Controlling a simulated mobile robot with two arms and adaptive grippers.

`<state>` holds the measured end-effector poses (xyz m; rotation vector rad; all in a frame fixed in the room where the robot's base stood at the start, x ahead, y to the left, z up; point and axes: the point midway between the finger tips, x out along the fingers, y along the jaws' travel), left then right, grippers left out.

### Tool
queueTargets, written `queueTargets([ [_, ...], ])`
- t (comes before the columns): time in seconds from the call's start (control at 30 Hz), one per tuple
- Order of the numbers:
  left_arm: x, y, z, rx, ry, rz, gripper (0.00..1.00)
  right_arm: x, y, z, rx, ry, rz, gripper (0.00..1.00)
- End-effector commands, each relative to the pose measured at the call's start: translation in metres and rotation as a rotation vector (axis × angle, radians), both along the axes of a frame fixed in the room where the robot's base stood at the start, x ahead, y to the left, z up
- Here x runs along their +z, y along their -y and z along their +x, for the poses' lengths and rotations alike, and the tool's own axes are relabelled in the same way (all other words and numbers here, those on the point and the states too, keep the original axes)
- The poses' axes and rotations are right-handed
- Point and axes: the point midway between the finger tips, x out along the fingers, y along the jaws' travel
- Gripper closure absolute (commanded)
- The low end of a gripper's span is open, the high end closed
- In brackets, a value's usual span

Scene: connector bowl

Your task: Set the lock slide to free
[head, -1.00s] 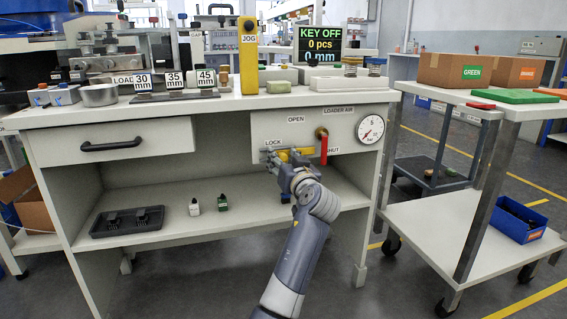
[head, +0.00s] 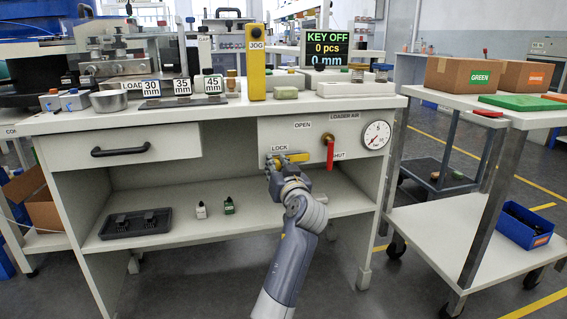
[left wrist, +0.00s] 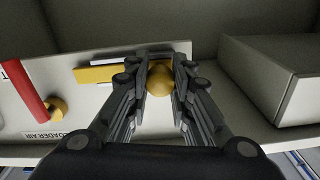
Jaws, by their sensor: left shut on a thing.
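The lock slide is a yellow bar (head: 297,157) on the pale panel under the LOCK label, left of the red valve handle (head: 330,154). In the left wrist view the yellow bar (left wrist: 97,74) lies beside my fingers, and its round yellow knob (left wrist: 160,80) is between them. My left gripper (head: 274,163) is at the left end of the slide, shut on the knob; it also shows in the left wrist view (left wrist: 160,90). In the head view my fingers hide the knob. My right gripper is not in view.
The red handle and the pressure gauge (head: 376,135) are on the same panel, to the right. A drawer (head: 120,147) is at the left. The lower shelf (head: 175,225) holds a dark tray (head: 135,224) and two small bottles. A cart (head: 470,235) stands at the right.

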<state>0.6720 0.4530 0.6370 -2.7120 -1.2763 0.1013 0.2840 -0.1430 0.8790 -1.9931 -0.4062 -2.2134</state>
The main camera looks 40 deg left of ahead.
Motion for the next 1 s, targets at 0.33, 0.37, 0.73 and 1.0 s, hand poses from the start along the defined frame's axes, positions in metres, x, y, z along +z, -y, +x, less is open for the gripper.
queueTargets([
  [0.33, -0.003, -0.002, -0.002, 0.010, -0.005, -0.001, 0.57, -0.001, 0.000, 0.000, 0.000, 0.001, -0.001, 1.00],
  [0.37, -0.002, -0.002, -0.002, 0.009, -0.005, -0.001, 0.57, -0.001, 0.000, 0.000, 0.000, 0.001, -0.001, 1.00],
  [0.73, -0.002, 0.005, -0.006, 0.005, -0.002, 0.000, 0.57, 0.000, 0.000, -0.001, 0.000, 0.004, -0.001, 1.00],
  [1.0, -0.003, 0.045, -0.039, 0.004, -0.001, -0.003, 0.57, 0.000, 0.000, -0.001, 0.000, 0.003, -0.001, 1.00],
])
